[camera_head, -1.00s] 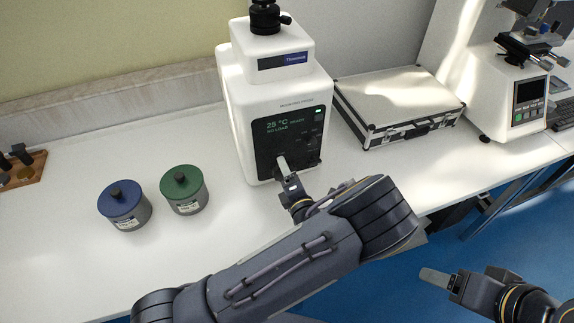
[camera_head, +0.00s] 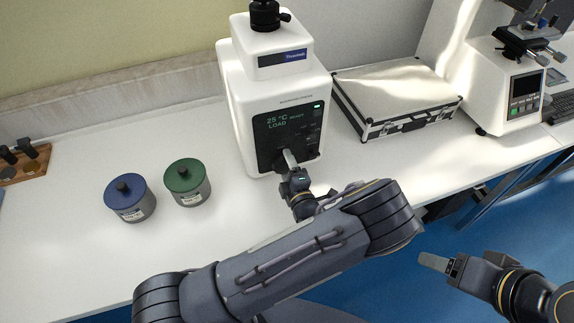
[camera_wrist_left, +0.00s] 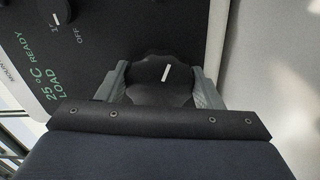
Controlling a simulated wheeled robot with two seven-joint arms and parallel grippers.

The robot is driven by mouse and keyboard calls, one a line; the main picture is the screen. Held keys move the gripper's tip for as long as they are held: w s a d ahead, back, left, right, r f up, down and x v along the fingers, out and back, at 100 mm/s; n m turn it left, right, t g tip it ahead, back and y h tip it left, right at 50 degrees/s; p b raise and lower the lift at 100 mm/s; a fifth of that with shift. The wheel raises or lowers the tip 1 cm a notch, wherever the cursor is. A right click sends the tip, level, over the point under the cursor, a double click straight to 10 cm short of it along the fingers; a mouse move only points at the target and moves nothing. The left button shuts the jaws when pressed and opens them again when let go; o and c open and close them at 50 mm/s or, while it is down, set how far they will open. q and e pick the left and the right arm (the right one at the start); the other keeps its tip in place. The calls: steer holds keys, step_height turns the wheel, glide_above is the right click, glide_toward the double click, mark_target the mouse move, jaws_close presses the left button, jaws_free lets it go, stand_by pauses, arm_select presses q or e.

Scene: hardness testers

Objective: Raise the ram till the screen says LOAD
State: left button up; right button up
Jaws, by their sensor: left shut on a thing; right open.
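The white mounting press (camera_head: 272,90) stands on the bench against the wall, with a dark front panel. Its screen (camera_head: 286,119) reads 25 °C, READY and LOAD in green; the same text shows sideways in the left wrist view (camera_wrist_left: 50,78). My left gripper (camera_head: 287,160) is shut on the black lobed knob (camera_wrist_left: 160,80) low on the panel, one finger on each side. The knob carries a white pointer line, tilted slightly in the left wrist view. My right gripper (camera_head: 437,263) is open and empty, out beyond the bench's front edge above the blue floor.
A blue-lidded jar (camera_head: 130,200) and a green-lidded jar (camera_head: 187,184) stand left of the press. A silver case (camera_head: 395,95) lies to its right. A second tester (camera_head: 508,95) stands at the far right. A wooden holder (camera_head: 24,165) is at the far left.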

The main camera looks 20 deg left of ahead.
arm_select(q)
steer(key=shift+f, duration=0.1)
steer(key=o, duration=1)
steer(key=b+v, duration=0.1)
steer(key=v, duration=0.5)
steer(key=shift+s+d, duration=0.25)
steer(key=shift+s, duration=0.05)
steer(key=shift+s+d+b, duration=0.3)
steer(key=shift+s, duration=0.2)
